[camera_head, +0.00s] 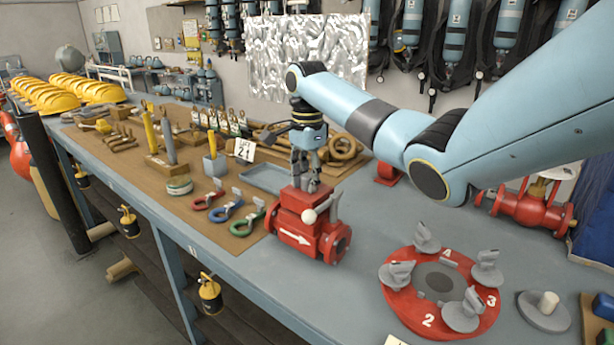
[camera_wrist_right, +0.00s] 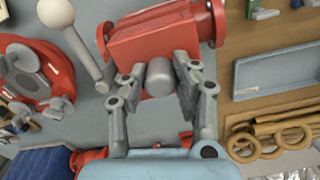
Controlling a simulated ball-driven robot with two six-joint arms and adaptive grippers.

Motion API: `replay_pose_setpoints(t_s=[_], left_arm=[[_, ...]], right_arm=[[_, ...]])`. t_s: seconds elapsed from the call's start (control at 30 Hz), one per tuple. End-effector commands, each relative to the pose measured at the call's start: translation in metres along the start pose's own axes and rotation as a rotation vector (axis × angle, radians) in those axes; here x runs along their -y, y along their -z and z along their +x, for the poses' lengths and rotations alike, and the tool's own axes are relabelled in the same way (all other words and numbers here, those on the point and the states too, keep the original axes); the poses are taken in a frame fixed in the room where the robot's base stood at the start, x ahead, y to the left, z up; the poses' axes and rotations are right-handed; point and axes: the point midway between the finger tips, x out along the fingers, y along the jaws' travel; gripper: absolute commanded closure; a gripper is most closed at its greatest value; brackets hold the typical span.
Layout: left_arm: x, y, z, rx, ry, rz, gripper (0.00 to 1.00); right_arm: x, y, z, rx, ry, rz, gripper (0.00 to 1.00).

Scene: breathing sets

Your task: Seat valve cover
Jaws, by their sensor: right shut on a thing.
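A red valve (camera_head: 308,235) with a white arrow, round end flanges and a white-ball lever (camera_head: 312,215) stands on the blue-grey bench. A red block forms its top. My right gripper (camera_head: 306,183) points down over it. In the right wrist view its fingers (camera_wrist_right: 160,80) are shut on a grey cylindrical knob (camera_wrist_right: 160,74), close against the red block (camera_wrist_right: 158,38). I cannot tell whether the block is separate from the body, or any gap below it. My left gripper is out of view.
A red ring (camera_head: 398,300) with numbered grey clamps and a grey disc (camera_head: 543,312) with a pale peg are at the right. A blue tray (camera_head: 262,180) lies behind the valve. Coloured ring-handled tools (camera_head: 228,210) lie left. Bare bench lies in front of the valve.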

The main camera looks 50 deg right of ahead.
Motion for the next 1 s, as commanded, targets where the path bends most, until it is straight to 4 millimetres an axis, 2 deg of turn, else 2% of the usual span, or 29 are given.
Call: replay_pose_setpoints(t_s=[0.43,0.47,0.67,0.9,1.0], left_arm=[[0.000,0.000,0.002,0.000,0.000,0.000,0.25],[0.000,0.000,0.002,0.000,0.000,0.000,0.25],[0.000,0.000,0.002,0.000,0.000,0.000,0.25],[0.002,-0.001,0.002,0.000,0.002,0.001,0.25],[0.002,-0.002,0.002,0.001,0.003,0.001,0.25]], right_arm=[[0.000,0.000,0.011,0.000,0.000,0.000,1.00],[0.000,0.000,0.011,0.000,0.000,0.000,0.71],[0.000,0.000,0.011,0.000,0.001,0.000,0.45],[0.000,0.000,0.011,0.000,0.000,0.000,0.45],[0.001,0.000,0.005,0.000,0.002,0.000,0.45]])
